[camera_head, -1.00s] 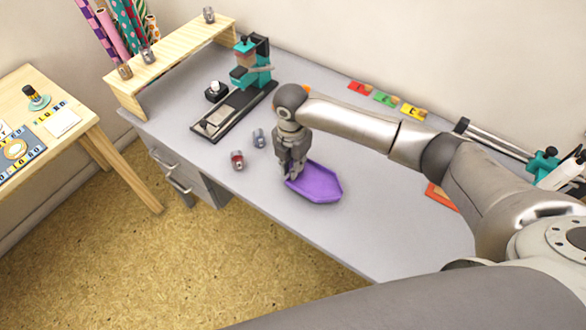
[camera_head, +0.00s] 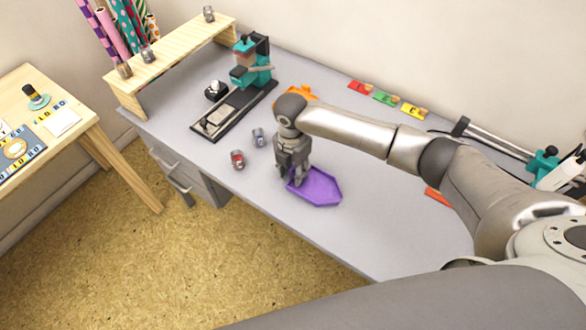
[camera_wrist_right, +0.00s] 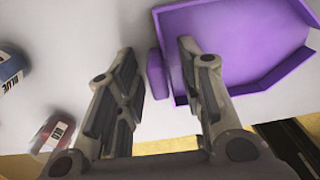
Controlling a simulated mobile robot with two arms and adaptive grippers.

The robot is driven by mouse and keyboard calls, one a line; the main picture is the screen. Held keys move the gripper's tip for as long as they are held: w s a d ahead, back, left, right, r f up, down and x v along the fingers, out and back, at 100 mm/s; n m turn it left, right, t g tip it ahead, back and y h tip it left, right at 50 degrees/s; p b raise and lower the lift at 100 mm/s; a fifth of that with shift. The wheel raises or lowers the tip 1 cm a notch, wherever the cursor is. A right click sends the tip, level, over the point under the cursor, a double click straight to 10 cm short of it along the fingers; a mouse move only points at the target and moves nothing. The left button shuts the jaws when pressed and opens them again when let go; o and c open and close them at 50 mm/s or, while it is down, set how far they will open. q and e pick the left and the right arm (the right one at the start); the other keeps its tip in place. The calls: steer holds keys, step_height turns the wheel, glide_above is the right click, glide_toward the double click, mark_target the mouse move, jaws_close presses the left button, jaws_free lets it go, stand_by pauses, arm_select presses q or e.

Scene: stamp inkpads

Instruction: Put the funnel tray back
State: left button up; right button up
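The funnel tray, a shallow purple tray (camera_head: 318,188) with a pointed end, lies on the grey desk (camera_head: 352,232). It also shows in the right wrist view (camera_wrist_right: 235,38), with a small purple tab (camera_wrist_right: 157,75) at its left end. My right gripper (camera_head: 292,183) is down at the tray's left end. In the right wrist view my right gripper (camera_wrist_right: 159,60) is open. One finger is left of the tab and the other overlaps the tray's inside, with the tab between them. I cannot tell whether either finger touches. My left gripper is not in view.
A teal press (camera_head: 250,68), a wooden shelf (camera_head: 180,55), an orange object (camera_head: 300,94) and coloured cards (camera_head: 385,98) are farther back. The desk's front is clear.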

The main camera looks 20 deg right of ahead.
step_height(320, 180, up, 12)
steer(key=shift+r, duration=0.15)
stand_by(0.3)
stand_by(0.4)
